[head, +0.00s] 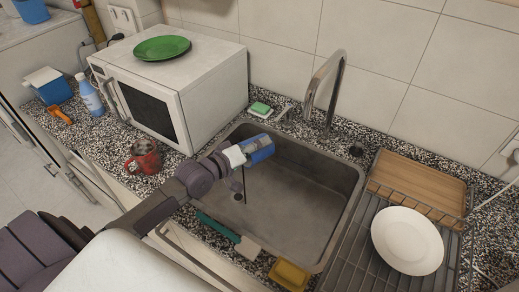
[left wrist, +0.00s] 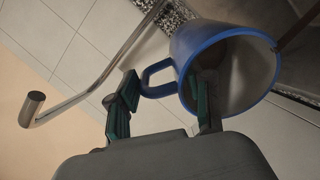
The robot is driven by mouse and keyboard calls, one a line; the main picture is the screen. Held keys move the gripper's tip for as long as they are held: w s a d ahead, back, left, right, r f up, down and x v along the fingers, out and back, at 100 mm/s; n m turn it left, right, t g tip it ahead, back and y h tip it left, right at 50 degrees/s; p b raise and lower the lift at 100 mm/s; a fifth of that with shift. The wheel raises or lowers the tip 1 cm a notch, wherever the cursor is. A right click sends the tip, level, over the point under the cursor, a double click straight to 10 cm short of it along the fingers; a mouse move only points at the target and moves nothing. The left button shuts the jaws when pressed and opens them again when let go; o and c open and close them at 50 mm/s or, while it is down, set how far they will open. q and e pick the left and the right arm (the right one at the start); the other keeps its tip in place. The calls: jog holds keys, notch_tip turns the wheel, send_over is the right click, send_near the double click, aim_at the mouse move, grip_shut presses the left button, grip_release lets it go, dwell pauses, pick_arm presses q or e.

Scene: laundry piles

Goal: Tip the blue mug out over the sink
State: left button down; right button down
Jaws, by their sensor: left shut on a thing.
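The blue mug (head: 261,148) is held tilted well over above the sink (head: 300,215). My left gripper (head: 236,155) is shut on it. In the left wrist view the mug (left wrist: 195,42) shows its open mouth and its handle. There the left gripper (left wrist: 165,103) has one finger at the mug's mouth and the other beyond the handle. A thin dark brown stream (head: 244,182) falls from the mug towards the drain (head: 238,196). It also shows at the mug's rim in the left wrist view (left wrist: 298,28). My right gripper is not in view.
A tall faucet (head: 325,90) stands behind the sink. A dish rack (head: 350,240) with a white plate (head: 407,240) and a wooden board (head: 420,185) is right.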

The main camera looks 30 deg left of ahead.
pick_arm(q)
jog(key=shift+s+a+r+t+h+b, duration=0.2)
jog(key=shift+s+t+b, duration=0.45)
jog(key=shift+b, duration=1.1)
jog(key=shift+s+a+r+t+h+b, duration=0.1)
jog(key=shift+s+a+t+h+b, duration=0.25)
jog(key=shift+t+b, duration=0.95)
jog(key=shift+s+r+b, duration=0.1)
jog(key=shift+s+b, duration=0.2)
jog(key=shift+b, duration=0.75)
